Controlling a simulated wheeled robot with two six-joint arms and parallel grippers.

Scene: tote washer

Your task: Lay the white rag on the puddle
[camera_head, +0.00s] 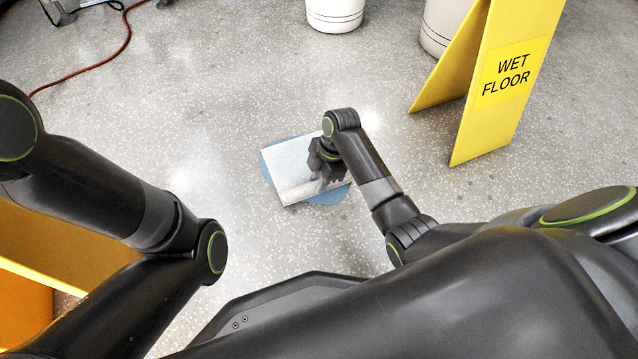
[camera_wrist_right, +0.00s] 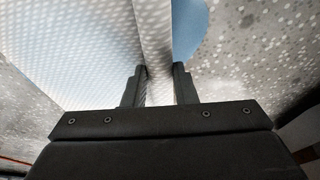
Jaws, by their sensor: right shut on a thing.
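The white rag (camera_head: 292,168) lies flat over the blue puddle (camera_head: 329,197) on the speckled floor in the head view. Blue shows past the rag at its left edge and its lower right. My right gripper (camera_head: 322,177) is over the rag's right part, shut on a raised fold. The right wrist view shows the fold of the rag (camera_wrist_right: 154,40) between the two fingers (camera_wrist_right: 159,88), with blue puddle (camera_wrist_right: 188,28) beside it. My left arm comes in from the left, but its gripper is not in the picture.
A yellow wet floor sign (camera_head: 505,85) stands at the upper right. Two white bins (camera_head: 335,14) (camera_head: 446,25) stand at the top. A red hose (camera_head: 100,64) runs across the upper left. The floor around the puddle is clear.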

